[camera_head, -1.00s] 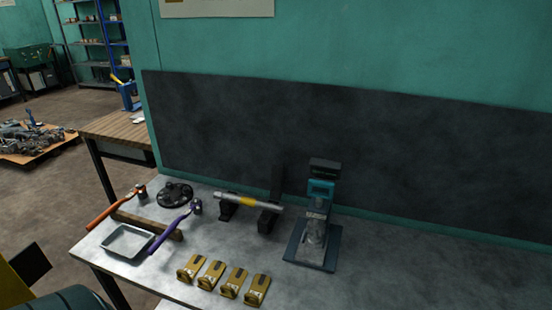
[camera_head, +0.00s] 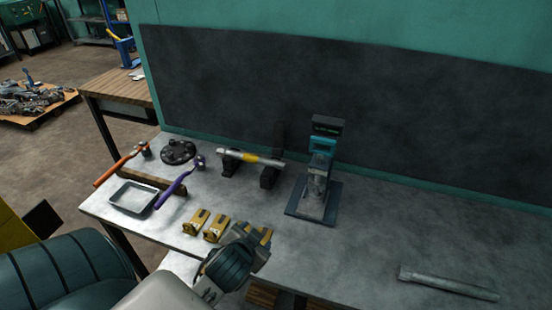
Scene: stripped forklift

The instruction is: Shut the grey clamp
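No part is plainly marked as the grey clamp. The likeliest is the grey metal body (camera_head: 317,181) of an upright fixture on a dark blue base plate (camera_head: 330,213), with a teal part and a black head (camera_head: 327,126) above it. I cannot tell whether it is open or shut. My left gripper (camera_head: 255,248) reaches in from the lower left, over the yellow blocks, to the left of and nearer than the fixture. It is apart from the fixture. Its fingertips overlap the yellow blocks, so their opening is unclear. My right gripper is not in view.
Yellow blocks (camera_head: 196,222) line the bench front. A silver tube with a yellow band (camera_head: 250,156) rests on black supports left of the fixture. A tray (camera_head: 134,198), orange-handled and purple-handled tools and a black disc (camera_head: 178,151) lie left. A grey bar (camera_head: 448,283) lies right; bench between is clear.

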